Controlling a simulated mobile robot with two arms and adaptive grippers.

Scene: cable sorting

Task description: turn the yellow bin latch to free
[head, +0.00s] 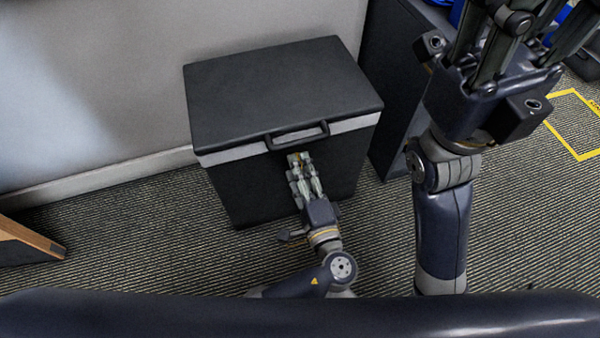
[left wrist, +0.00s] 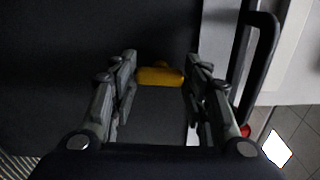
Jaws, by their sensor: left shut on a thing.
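The yellow latch (left wrist: 160,76) is a short rounded yellow bar on the dark front of the bin (head: 270,188). In the left wrist view it lies across the gap between my left fingers. My left gripper (head: 299,158) is shut on it, just below the lid handle (head: 297,136). In the head view the fingers hide most of the latch. The bin's black lid (head: 280,88) is down. My right gripper (head: 505,30) is raised at the upper right, away from the bin; its fingertips are cut off by the frame edge.
A dark cabinet (head: 392,90) stands to the right of the bin. A wall (head: 100,80) is behind it. A wood-edged piece of furniture (head: 30,240) is at the far left. Yellow floor tape (head: 574,155) shows at the right. Carpet in front of the bin is clear.

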